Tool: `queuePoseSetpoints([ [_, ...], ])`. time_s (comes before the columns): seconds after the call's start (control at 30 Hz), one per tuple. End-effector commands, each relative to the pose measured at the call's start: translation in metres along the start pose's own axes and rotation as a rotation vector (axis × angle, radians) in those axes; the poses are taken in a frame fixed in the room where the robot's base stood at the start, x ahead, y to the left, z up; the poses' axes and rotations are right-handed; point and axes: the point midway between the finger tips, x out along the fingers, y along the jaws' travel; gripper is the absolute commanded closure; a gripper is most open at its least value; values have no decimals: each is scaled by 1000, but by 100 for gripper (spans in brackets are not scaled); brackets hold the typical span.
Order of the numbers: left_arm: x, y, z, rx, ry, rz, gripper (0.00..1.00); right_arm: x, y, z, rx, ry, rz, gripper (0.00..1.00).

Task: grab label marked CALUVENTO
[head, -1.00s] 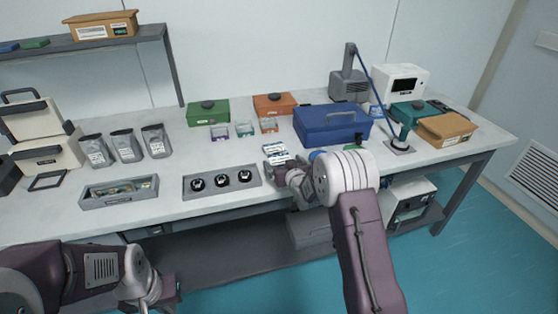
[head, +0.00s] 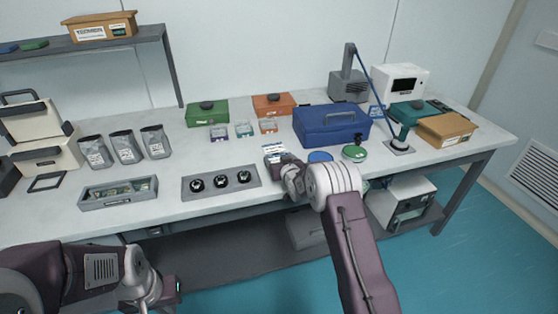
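A small white-and-blue label (head: 273,148) lies near the front middle of the bench top, left of the blue toolbox. Its print is too small to read, so I cannot confirm it says CALUVENTO. My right gripper (head: 275,158) is at the label's near edge and overlaps its lower part in the picture. I cannot tell whether it touches the label or whether its fingers are open. My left gripper (head: 172,289) is low in front of the bench, away from the label, and its fingers are too unclear to judge.
The blue toolbox (head: 330,128) stands right of the label. A blue disc (head: 320,156) and a green disc (head: 355,152) lie close to my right arm. A grey tray (head: 222,195) with three black round pieces is to the left. Small clear containers (head: 244,130) stand behind.

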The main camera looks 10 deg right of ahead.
Motion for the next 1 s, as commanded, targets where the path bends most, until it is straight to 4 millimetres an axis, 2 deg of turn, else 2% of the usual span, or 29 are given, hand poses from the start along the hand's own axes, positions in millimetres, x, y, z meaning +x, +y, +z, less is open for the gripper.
queuePoseSetpoints([
  [0.33,0,0,0,0,0,0,100,-1,0,-2,0,-1,0,62],
  [0.47,-1,0,0,0,0,0,100,-5,0,-15,0,2,0,62],
  [0.6,-1,0,0,0,0,0,100,-13,0,-37,1,2,0,62],
  [0.77,2,0,0,0,0,0,100,-46,0,-22,1,-4,0,62],
  [1.0,9,0,1,0,0,0,100,-114,1,0,0,-2,1,62],
])
